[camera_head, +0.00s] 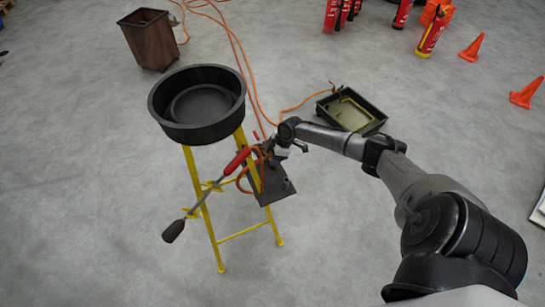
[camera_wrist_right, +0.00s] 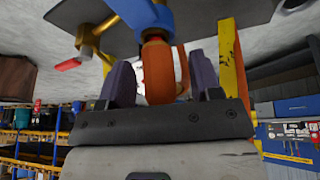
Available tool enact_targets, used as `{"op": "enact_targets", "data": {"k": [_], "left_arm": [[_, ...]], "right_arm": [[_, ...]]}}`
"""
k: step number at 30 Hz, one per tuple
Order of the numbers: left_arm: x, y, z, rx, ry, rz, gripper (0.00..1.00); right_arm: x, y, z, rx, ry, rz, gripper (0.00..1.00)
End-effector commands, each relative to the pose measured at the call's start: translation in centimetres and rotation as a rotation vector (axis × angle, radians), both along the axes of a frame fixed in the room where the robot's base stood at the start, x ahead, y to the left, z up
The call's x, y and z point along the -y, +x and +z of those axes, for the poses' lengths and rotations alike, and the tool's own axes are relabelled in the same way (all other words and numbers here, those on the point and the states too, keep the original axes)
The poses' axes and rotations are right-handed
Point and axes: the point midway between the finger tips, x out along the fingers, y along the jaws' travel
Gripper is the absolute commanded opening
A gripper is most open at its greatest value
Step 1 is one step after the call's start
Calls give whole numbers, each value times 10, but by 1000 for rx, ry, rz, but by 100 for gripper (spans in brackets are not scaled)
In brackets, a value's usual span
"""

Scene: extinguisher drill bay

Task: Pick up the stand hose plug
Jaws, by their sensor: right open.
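The stand hose plug (camera_wrist_right: 157,68) shows in the right wrist view as an orange end piece below a blue fitting (camera_wrist_right: 150,14), with an orange hose loop behind it. My right gripper (camera_wrist_right: 161,82) is open, with one finger on each side of the plug. I cannot tell whether either finger touches it. In the head view my right gripper (camera_head: 271,151) is at the yellow stand (camera_head: 194,190), above its dark plate (camera_head: 281,190). The plug is too small and covered to make out there. My left gripper is not in view.
A round black pan (camera_head: 184,133) tops the stand. A black tray (camera_head: 373,126), red extinguishers (camera_head: 431,35) and orange cones (camera_head: 472,48) stand farther back.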

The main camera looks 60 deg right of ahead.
Motion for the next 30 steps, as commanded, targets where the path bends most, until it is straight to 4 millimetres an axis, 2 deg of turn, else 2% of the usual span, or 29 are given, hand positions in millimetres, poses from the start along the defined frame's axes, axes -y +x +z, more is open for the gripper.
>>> {"op": "enact_targets", "data": {"k": [5,21,30], "left_arm": [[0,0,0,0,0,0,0],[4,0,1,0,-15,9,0],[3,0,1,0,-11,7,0]], "right_arm": [[0,0,0,0,0,0,57],[0,0,0,0,0,0,5],[0,0,3,1,-1,0,4]]}}
